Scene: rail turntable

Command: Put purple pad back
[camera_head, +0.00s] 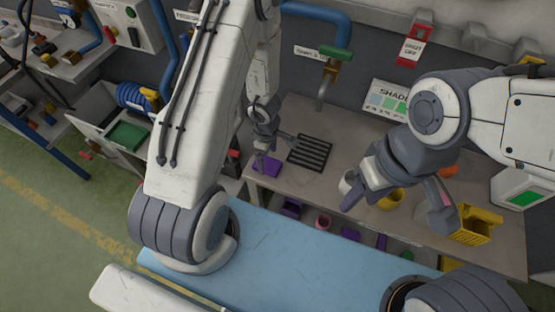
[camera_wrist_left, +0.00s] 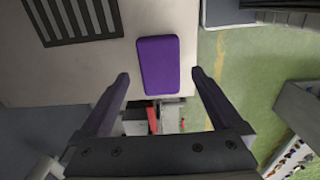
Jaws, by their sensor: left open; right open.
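The purple pad (camera_head: 267,165) lies flat on the workbench top near its left end. In the left wrist view the purple pad (camera_wrist_left: 158,65) is a rounded rectangle close to the bench edge, ahead of and between my fingers. My left gripper (camera_head: 268,150) is open above the pad; its two fingers also show in the left wrist view (camera_wrist_left: 160,85), apart and empty. My right gripper (camera_head: 398,200) is open over the right part of the bench, near a yellow container, with nothing seen between its fingers.
A black slatted rack (camera_head: 310,152) lies just right of the pad. A white cup (camera_head: 347,182) and a yellow bin (camera_head: 478,226) stand further right. Purple and pink items sit on a shelf below the bench front. A tap (camera_head: 327,82) hangs behind.

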